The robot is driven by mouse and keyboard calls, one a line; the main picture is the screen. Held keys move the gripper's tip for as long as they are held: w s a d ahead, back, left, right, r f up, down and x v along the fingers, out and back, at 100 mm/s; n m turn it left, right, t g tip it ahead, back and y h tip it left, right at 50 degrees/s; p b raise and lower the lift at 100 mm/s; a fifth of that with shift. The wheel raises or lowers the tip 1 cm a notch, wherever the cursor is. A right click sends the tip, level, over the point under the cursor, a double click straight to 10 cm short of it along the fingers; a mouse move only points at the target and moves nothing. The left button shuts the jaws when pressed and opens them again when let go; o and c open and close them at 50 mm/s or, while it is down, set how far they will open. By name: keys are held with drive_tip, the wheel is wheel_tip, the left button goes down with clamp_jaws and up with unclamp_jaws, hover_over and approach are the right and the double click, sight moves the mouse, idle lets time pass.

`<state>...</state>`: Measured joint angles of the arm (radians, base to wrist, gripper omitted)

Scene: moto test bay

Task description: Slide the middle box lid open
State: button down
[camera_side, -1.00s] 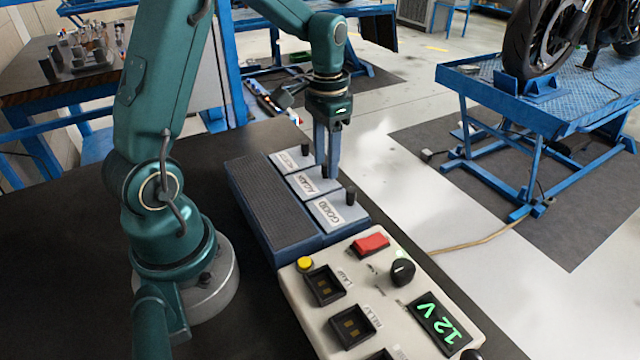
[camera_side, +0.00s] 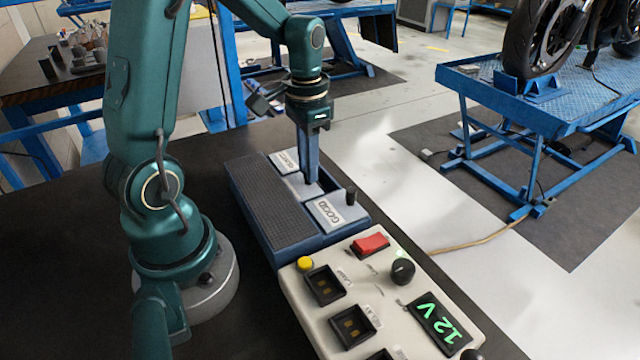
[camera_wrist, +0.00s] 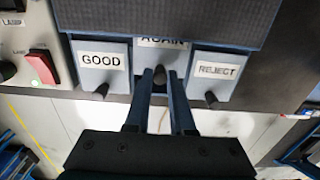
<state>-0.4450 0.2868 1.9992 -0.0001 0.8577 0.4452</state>
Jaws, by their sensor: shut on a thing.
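A blue unit holds three boxes in a row with pale lids, each with a dark knob. The middle lid, labelled AGAIN (camera_wrist: 162,42), sits farther toward the dark ribbed cover (camera_wrist: 150,15) than its neighbours, and its label is partly cut off by the cover's edge. In the side view the middle lid (camera_side: 298,187) is partly hidden by my fingers. My gripper (camera_side: 311,181) points down, shut on the middle knob (camera_wrist: 159,74), which shows between the fingertips.
The GOOD lid (camera_side: 338,209) and REJECT lid (camera_wrist: 217,71) flank the middle one, their knobs close to my fingers. A cream control panel (camera_side: 292,290) with a red switch (camera_side: 371,244) stands against the GOOD end. Open floor lies beyond the table edge.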

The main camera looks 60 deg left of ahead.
sight(293, 188)
drive_tip(key=shift+s, duration=1.6)
drive_tip(key=c, duration=0.9)
unclamp_jaws()
wheel_tip(293, 188, up, 7)
